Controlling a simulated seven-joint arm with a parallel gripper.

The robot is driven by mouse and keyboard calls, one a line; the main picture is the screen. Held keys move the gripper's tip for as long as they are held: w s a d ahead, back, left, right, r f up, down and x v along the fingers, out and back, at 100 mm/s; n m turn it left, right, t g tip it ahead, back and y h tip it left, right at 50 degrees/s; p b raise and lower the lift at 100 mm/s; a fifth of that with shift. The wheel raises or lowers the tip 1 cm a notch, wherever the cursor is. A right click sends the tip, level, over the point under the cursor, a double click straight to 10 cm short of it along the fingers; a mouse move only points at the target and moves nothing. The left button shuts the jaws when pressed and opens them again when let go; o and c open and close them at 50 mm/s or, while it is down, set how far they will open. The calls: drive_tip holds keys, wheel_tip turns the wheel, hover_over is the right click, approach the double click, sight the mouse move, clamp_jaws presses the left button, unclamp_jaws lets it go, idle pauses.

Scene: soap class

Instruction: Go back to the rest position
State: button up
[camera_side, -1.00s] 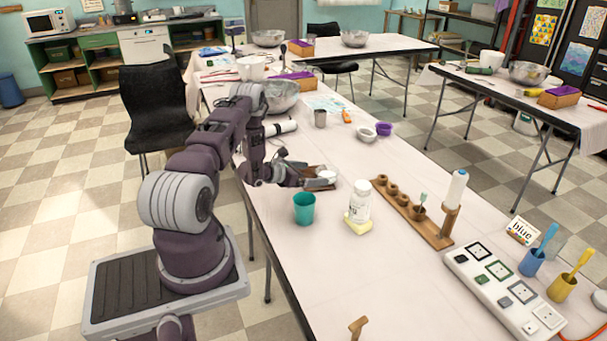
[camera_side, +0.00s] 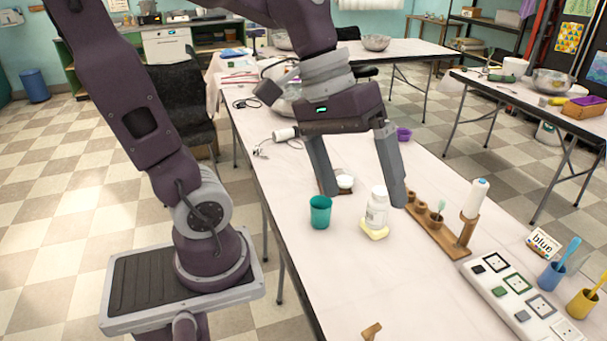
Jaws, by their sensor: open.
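My gripper (camera_side: 363,200) hangs over the table with its two grey fingers pointing down and spread wide apart. It is open, and I see nothing held between the fingers. In the picture, a white bottle (camera_side: 377,208) on a yellow block (camera_side: 374,230) shows between the fingertips, nearer the right one. A teal cup (camera_side: 320,212) stands just below the left fingertip. A small white round thing (camera_side: 345,182) on a brown tray shows between the fingers, partly hidden by the left one. My arm is raised and bent over the table's left side.
A wooden rack (camera_side: 437,235) with cups and a white bottle (camera_side: 475,198) on a post stands to the right. The table's front (camera_side: 400,295) is mostly bare.

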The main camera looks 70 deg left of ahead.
drive_tip(key=s+a+m+t+y, duration=0.3)
drive_tip(key=s+m, duration=0.2)
drive_tip(key=s, duration=0.1)
drive_tip(key=shift+s+a+y, duration=0.3)
drive_tip(key=shift+a+y, duration=0.05)
drive_tip(key=shift+y, duration=0.05)
